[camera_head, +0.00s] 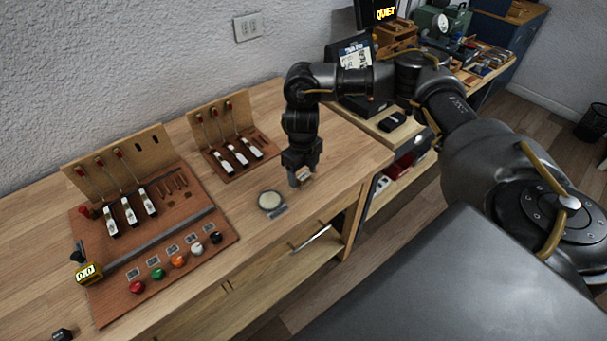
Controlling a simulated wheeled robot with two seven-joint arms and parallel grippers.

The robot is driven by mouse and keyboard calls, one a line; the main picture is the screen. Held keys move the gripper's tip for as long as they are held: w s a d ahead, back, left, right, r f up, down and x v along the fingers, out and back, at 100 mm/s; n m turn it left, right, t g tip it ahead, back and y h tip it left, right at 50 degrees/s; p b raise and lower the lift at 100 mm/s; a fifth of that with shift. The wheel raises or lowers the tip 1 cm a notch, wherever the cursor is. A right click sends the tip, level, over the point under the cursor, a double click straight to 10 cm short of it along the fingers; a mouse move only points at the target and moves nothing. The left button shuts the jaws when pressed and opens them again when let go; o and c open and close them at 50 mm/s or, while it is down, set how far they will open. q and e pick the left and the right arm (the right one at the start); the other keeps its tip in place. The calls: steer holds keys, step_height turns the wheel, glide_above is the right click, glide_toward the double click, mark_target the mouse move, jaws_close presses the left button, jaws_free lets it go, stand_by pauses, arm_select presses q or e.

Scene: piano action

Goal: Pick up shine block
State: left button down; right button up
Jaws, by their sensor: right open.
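My right gripper (299,181) points down at the bench top, right of the middle of the view. It is open. A small tan block (305,174), which looks like the shine block, shows right at its fingertips. The fingers partly hide the block, and I cannot tell whether they touch it. My left gripper is not in view.
Two wooden panels with levers, a large one (180,242) and a smaller one (262,132), stand further left. Coloured knobs (178,262) line the large one. The wooden bench (345,160) is clear right of the gripper.

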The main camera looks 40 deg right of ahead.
steer(key=c, duration=1.1)
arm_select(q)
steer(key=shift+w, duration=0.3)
arm_select(e)
steer(key=shift+o, duration=0.2)
steer(key=shift+r, duration=0.1)
